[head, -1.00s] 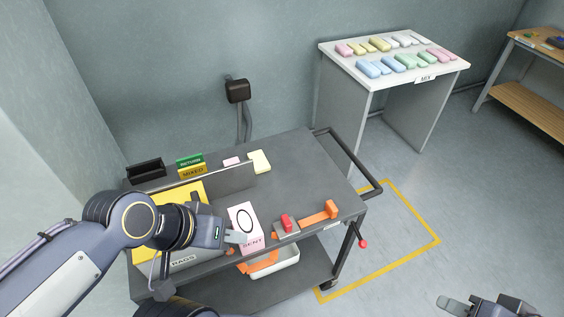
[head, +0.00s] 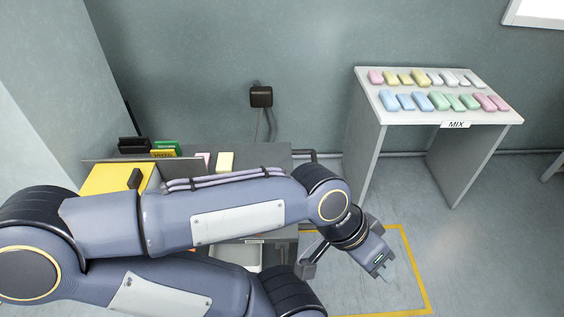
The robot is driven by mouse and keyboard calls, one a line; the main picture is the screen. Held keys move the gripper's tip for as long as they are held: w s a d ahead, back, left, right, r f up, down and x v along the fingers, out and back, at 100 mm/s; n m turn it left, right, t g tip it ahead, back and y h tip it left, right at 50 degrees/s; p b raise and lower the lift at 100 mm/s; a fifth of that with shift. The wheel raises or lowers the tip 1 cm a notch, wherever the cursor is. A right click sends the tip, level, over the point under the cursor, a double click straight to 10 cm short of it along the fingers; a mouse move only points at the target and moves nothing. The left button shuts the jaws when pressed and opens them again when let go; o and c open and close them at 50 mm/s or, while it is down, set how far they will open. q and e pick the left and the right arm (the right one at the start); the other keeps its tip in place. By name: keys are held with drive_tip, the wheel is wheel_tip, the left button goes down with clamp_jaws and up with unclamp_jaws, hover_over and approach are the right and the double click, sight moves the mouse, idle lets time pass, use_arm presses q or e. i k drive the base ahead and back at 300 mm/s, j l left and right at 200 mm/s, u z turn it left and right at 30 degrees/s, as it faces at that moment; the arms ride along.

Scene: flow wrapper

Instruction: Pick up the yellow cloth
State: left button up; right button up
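A pale yellow folded cloth (head: 225,161) lies at the back of the dark cart (head: 268,156), beside a pink one (head: 203,160). More yellow folded cloths (head: 405,79) lie in the back row of the white table marked MIX (head: 456,124). My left arm reaches across the cart and hides most of its top. My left gripper (head: 382,272) hangs past the cart's right end, over the floor and apart from every cloth. I see no cloth in it; its finger opening is too small to judge. My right gripper is out of view.
The MIX table also holds pink, blue, green and white cloths in two rows. A yellow box top (head: 118,177) and green and yellow signs (head: 165,149) are at the cart's left. Yellow floor tape (head: 414,268) runs right of the cart. Floor is clear before the MIX table.

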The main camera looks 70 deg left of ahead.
sight(224, 160)
drive_tip(key=i+l, duration=0.15)
drive_tip(key=i, duration=0.3)
drive_tip(key=i+l+u, duration=0.1)
drive_tip(key=i, duration=0.35)
drive_tip(key=i+j+u, duration=0.1)
drive_tip(key=i+u, duration=0.15)
drive_tip(key=u, duration=0.15)
drive_tip(key=i+u, duration=0.55)
drive_tip(key=u, duration=0.2)
drive_tip(key=i+l+u, duration=0.15)
drive_tip(key=u, duration=0.2)
drive_tip(key=i+j+u, duration=0.25)
drive_tip(key=u, duration=0.2)
drive_tip(key=i+u, duration=0.75)
drive_tip(key=u, duration=0.2)
drive_tip(key=i+l+u, duration=0.1)
drive_tip(key=i+u, duration=0.45)
